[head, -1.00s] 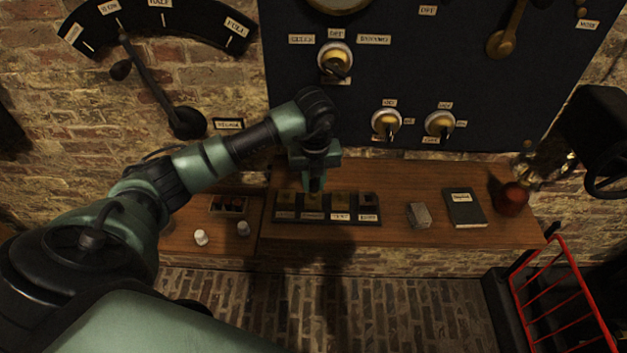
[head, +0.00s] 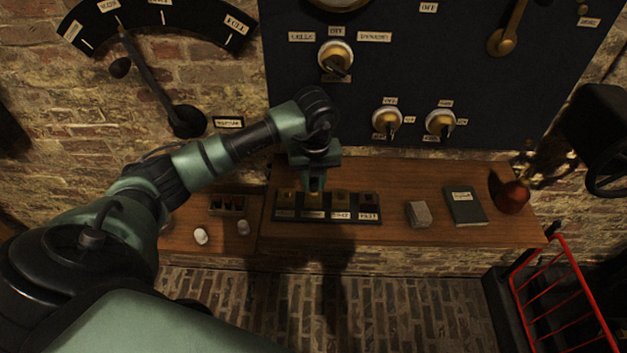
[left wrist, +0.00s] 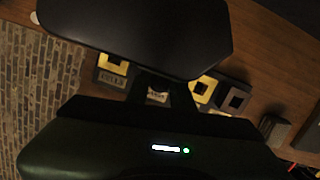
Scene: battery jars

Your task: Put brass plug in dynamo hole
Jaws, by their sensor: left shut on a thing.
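A dark plug board (head: 327,221) with a row of brass-topped sockets and white labels lies on the wooden bench. My left gripper (head: 316,188) points down over its second socket from the left and is shut on the brass plug, which is mostly hidden by the fingers. The second socket's label (left wrist: 157,93) shows just beyond my gripper in the left wrist view, but its hole is hidden there. Neighbouring square holes show clear: the first (left wrist: 115,60) and the third (left wrist: 202,88). I cannot tell whether the plug touches the socket. My right gripper is out of view.
On the bench (head: 300,237), a grey block (head: 418,214), a dark book (head: 465,206) and a red-brown round pot (head: 512,196) stand to the right. A small box (head: 228,205) and two pale knobs lie left. A dark switch panel (head: 440,70) rises behind.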

